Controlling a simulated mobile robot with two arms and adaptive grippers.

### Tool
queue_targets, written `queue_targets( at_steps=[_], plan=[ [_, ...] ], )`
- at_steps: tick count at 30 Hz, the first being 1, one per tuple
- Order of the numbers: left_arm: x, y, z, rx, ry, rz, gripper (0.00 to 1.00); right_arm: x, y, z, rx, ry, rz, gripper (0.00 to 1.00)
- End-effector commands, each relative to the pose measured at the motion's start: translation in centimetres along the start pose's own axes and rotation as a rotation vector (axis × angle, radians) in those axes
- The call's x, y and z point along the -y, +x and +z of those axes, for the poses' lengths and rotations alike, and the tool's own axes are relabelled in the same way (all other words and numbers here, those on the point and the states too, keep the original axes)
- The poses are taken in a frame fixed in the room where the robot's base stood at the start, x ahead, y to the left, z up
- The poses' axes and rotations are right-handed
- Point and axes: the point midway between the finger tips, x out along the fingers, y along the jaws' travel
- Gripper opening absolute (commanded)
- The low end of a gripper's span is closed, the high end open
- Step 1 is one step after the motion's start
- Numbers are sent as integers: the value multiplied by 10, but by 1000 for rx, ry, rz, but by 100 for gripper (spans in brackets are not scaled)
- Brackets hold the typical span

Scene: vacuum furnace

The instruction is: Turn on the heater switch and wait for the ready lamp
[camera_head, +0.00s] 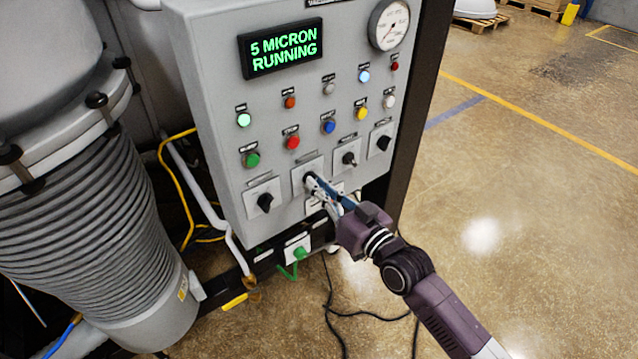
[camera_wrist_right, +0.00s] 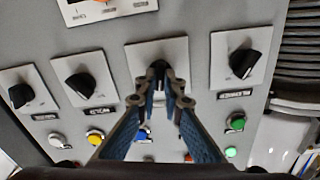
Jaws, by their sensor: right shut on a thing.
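The grey control panel (camera_head: 222,128) carries a row of black rotary switches on white plates. My right gripper (camera_head: 313,183) is shut on the second switch from the left in the head view. In the wrist view its fingertips (camera_wrist_right: 160,84) close around this black knob (camera_wrist_right: 159,67), which they partly hide. Its label is hidden or unreadable, so I cannot tell whether it is the heater switch. Of the small lamps, a green one (camera_head: 243,120) and a pale blue one (camera_head: 364,76) look bright. I cannot read which is the ready lamp. My left gripper is out of view.
The display (camera_head: 281,48) reads "5 MICRON RUNNING". A round gauge (camera_head: 389,24) sits at the panel's top right. Other knobs (camera_head: 265,202) (camera_head: 383,143) flank the gripped one. A ribbed vessel (camera_head: 85,220) stands left.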

Motion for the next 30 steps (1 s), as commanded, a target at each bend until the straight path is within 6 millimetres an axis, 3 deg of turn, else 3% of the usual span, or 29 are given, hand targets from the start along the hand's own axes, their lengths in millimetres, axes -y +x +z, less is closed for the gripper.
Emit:
queue_targets(
  at_steps=[12, 30],
  plan=[
    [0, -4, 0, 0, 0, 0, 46, -1, 0, -1, -1, 267, 1, 0],
    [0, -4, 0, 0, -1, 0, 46, -2, 0, -1, -2, 342, 1, 0]
  ],
)
